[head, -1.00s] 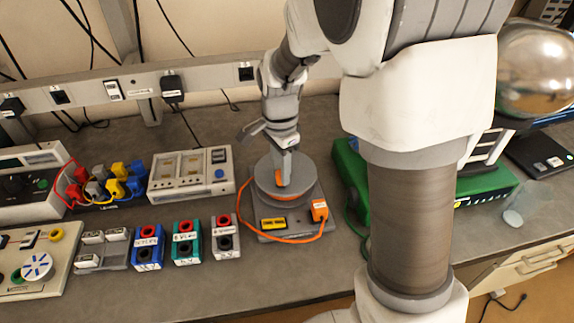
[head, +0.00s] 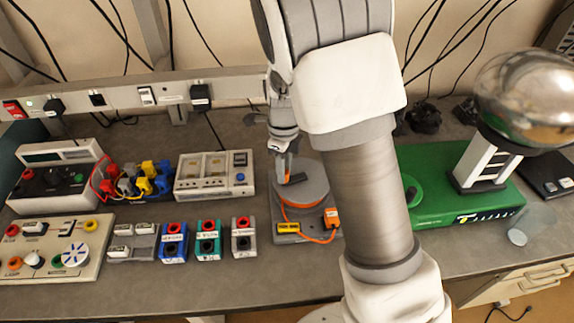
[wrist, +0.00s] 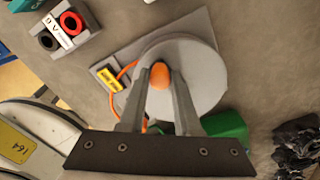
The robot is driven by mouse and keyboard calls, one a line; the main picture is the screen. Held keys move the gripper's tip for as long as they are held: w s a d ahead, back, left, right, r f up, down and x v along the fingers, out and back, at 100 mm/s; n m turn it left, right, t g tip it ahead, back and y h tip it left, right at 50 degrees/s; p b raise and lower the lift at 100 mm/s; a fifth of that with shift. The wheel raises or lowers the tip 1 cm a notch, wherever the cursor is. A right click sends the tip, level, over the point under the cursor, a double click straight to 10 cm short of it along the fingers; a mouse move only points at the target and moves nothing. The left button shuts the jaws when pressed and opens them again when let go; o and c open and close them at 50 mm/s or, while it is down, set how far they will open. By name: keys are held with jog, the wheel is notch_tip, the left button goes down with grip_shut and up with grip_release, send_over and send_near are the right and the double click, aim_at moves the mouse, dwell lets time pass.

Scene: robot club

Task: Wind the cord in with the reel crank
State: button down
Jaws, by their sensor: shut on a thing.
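The cord reel (head: 313,194) is a grey round drum on a flat grey base (head: 284,238) on the bench. My gripper (head: 284,177) reaches down to the left rear of the drum top. In the wrist view, its two grey fingers (wrist: 159,78) are shut on the orange crank knob (wrist: 160,73). The orange cord (head: 317,240) runs from the drum along the front of the base to an orange plug block (head: 331,216). A yellow label (head: 288,227) lies on the base.
Blue, teal and grey socket blocks (head: 208,240) stand left of the reel. A beige meter box (head: 214,175) is behind them. A green machine (head: 432,208) with a metal dome (head: 525,95) stands on the right. Bare bench lies in front of the reel.

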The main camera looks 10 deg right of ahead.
jog(key=w+m+p, duration=0.1)
jog(key=m+p, duration=0.2)
jog(key=shift+w+r+m, duration=0.25)
jog(key=shift+w+m, duration=0.05)
jog(key=shift+w, duration=0.05)
jog(key=m+p, duration=0.1)
jog(key=w+m+p, duration=0.1)
jog(key=shift+d+m, duration=0.1)
jog(key=shift+m, duration=0.3)
jog(key=shift+w+d+f+m+p, duration=0.15)
jog(key=shift+w+m+p, duration=0.15)
jog(key=shift+m+p, duration=0.35)
jog(key=shift+w+d+m+p, duration=0.15)
jog(key=shift+w+m+p, duration=0.1)
jog(key=shift+m+p, duration=0.4)
jog(key=shift+w+d+f+m+p, duration=0.15)
jog(key=shift+w+m+p, duration=0.15)
jog(key=shift+m+p, duration=0.35)
jog(key=shift+m, duration=0.35)
jog(key=c, duration=0.6)
grip_release()
jog(key=shift+r, duration=0.1)
notch_tip(320, 180, up, 17)
jog(key=b, duration=0.1)
jog(key=shift+r, duration=0.2)
